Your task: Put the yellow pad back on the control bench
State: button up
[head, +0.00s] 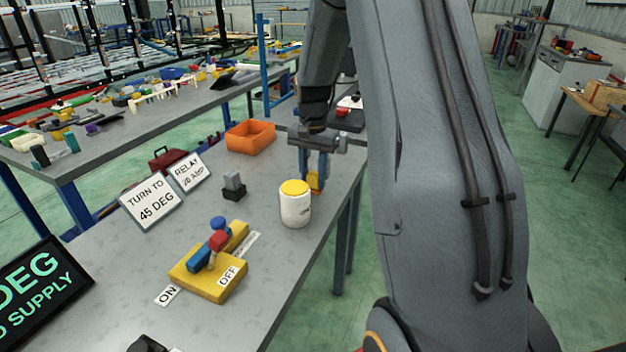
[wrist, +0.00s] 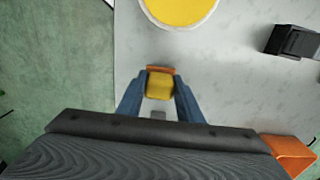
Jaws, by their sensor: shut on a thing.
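The yellow pad (head: 315,182) is a small yellow block with an orange edge. It sits between the blue fingers of my gripper (head: 313,176), which is shut on it. It also shows between the fingertips in the wrist view (wrist: 160,88). In the head view it is behind and right of a white jar, near the right edge of the grey control bench (head: 255,270). I cannot tell whether the pad touches the bench top. The fingers hide its sides.
The white jar with a yellow lid (head: 295,205) stands close to my gripper. An orange bin (head: 250,137) is behind it. A yellow switch base (head: 205,275), a small grey-black block (head: 233,187) and signs (head: 150,200) occupy the bench's left and front. Bare bench lies around the jar.

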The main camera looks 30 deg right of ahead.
aim_at(313, 174)
jog(key=shift+f, duration=0.75)
jog(key=shift+f, duration=0.1)
jog(key=o, duration=1)
notch_tip(313, 174, up, 12)
jog(key=b, duration=0.2)
jog(key=shift+b, duration=0.4)
